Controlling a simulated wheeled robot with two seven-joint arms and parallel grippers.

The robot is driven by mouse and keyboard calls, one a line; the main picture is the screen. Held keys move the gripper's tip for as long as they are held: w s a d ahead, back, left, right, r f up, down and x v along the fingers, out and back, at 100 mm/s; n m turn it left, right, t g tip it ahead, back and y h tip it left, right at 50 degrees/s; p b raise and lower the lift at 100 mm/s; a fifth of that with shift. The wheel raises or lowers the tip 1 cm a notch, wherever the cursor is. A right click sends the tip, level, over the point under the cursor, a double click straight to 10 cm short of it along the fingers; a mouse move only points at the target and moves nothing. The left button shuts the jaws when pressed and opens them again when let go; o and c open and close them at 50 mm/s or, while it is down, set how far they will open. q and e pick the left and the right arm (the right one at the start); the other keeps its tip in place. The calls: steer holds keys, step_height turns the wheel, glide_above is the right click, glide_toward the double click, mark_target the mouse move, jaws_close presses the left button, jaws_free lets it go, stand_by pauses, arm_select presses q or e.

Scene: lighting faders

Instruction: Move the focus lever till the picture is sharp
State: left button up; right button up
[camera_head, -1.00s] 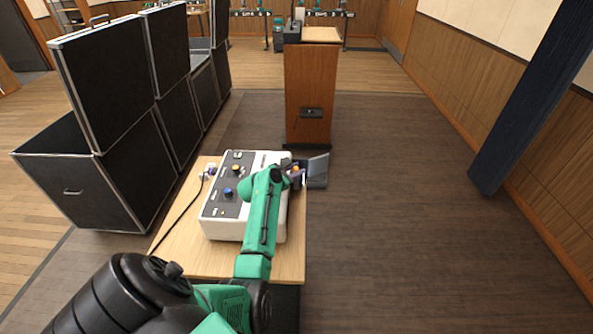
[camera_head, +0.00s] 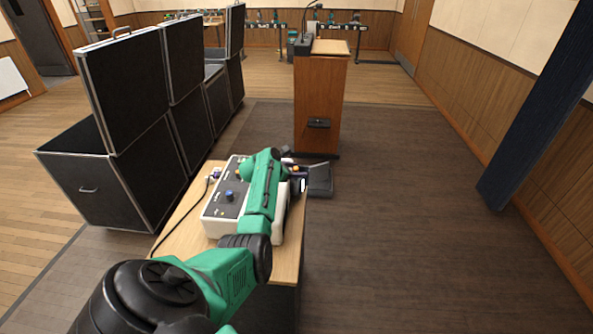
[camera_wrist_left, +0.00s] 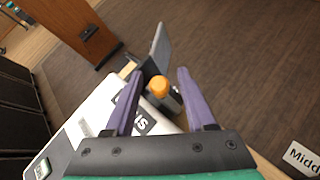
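A white console (camera_head: 214,225) with a dark grey panel stands on a wooden table, with a blue knob (camera_head: 229,195) on its panel. My left arm covers its right part. My left gripper (camera_wrist_left: 159,74) has two purple fingers spread apart. An orange-capped knob or lever (camera_wrist_left: 160,88) shows between the fingers, with a visible gap on each side. Its base is partly hidden, and I cannot tell whether it is the focus lever. A grey upright panel (camera_wrist_left: 160,47), like a small screen, stands just beyond it; it also shows in the head view (camera_head: 319,180). Its picture cannot be read. My right gripper is not in view.
The wooden table (camera_head: 288,262) has bare room at its right front edge. A black cable (camera_head: 180,218) runs along its left side. Large black cases (camera_head: 112,185) stand at the left, a wooden lectern (camera_head: 320,105) beyond the table. The floor to the right is open.

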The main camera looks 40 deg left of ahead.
arm_select(q)
steer(key=shift+s+r, duration=0.35)
steer(key=shift+s, duration=0.05)
steer(key=v, duration=1.3)
steer(key=shift+s, duration=0.35)
steer(key=shift+a, duration=0.1)
stand_by(0.5)
